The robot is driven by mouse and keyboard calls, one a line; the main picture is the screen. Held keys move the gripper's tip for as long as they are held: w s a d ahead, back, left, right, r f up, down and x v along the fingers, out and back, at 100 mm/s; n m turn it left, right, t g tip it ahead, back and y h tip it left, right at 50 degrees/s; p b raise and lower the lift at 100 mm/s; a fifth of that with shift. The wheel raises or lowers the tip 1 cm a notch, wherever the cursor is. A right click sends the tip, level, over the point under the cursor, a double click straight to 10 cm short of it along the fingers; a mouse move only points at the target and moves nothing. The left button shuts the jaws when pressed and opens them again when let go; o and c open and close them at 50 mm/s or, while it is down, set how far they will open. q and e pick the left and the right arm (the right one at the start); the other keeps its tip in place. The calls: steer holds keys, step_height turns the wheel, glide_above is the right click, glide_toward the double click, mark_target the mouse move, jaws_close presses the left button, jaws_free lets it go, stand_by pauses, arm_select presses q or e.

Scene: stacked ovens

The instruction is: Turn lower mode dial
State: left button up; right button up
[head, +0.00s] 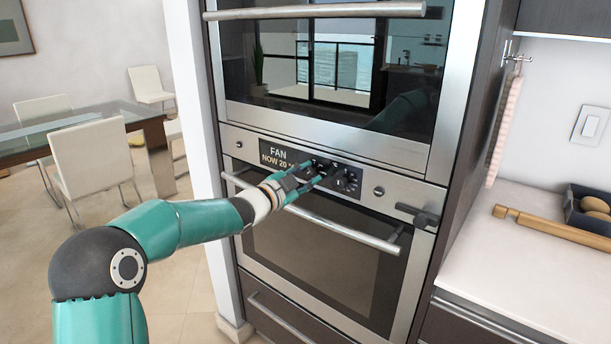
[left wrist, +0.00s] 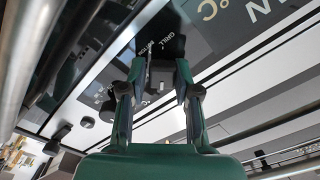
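The lower oven's control panel (head: 328,172) has a display reading FAN, with black dials to its right. A dial (head: 345,182) shows just right of my left gripper (head: 318,174). The gripper's fingertips are at the panel, over the dial nearer the display. In the left wrist view, the mode dial (left wrist: 164,48) has a GRILL label beside it. My left gripper (left wrist: 160,75) has its fingers on both sides of this dial, partly closed, and appears shut on it. The fingers hide part of the dial. My right gripper is not in view.
The oven door's bar handle (head: 330,222) runs just below the panel. A dark fitting (head: 418,214) sticks out at the right. The upper oven (head: 330,75) is above. A counter with a rolling pin (head: 550,226) is at the right. Dining chairs (head: 95,160) stand at the left.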

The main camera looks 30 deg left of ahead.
arm_select(q)
steer(key=shift+o, duration=1.4)
steer(key=s+a, duration=0.1)
steer(key=s, duration=1.1)
